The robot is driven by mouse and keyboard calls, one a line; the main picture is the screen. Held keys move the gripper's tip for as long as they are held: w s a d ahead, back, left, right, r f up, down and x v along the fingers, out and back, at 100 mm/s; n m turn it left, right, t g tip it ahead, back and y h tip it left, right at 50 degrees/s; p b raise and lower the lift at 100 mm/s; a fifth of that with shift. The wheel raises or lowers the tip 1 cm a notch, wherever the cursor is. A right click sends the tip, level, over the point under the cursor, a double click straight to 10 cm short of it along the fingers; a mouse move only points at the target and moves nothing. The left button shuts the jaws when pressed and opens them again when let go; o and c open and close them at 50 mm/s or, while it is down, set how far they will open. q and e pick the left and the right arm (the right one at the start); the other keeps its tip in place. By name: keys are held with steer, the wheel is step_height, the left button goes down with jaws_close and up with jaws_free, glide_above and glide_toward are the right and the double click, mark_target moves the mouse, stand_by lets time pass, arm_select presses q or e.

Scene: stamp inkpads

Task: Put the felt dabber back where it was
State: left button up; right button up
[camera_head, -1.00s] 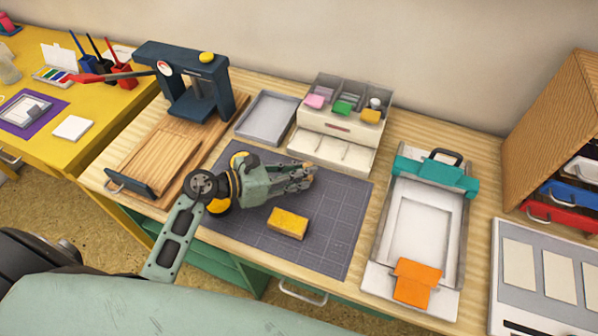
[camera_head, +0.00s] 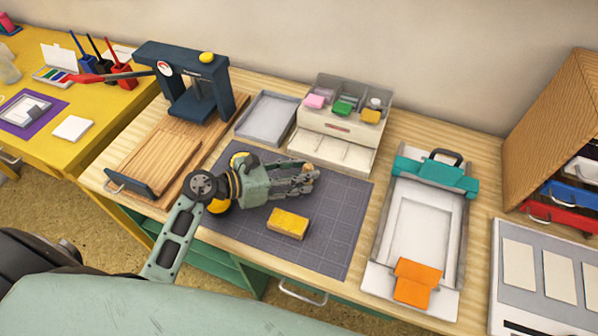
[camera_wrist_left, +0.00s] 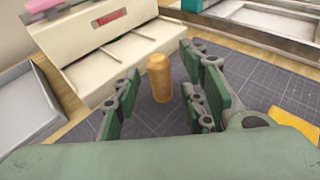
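A small tan cylinder, which looks like the felt dabber (camera_wrist_left: 159,80), stands upright on the dark gridded mat (camera_head: 335,240). In the left wrist view it is between the finger pairs of my left gripper (camera_wrist_left: 160,92), with a gap on each side. In the head view my left gripper (camera_head: 312,178) is low over the mat's back part, open, and its fingers mostly hide the cylinder. The cream organizer (camera_head: 352,155) stands just behind, with pink, green and yellow pieces on top. My right gripper is not in view.
A yellow block (camera_head: 288,223) lies on the mat in front of my left gripper. A grey tray (camera_head: 267,117) and a dark blue press (camera_head: 190,85) are at the back left. A white frame with teal clamp (camera_head: 435,174) is at right. The mat's right part is clear.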

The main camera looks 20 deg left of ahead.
arm_select(q)
steer(key=b+v, duration=0.1)
steer(key=v, duration=1)
steer(key=shift+b, duration=0.35)
steer(key=shift+s+a+r, duration=0.2)
steer(key=shift+s+a, duration=0.1)
steer(key=shift+s, duration=0.05)
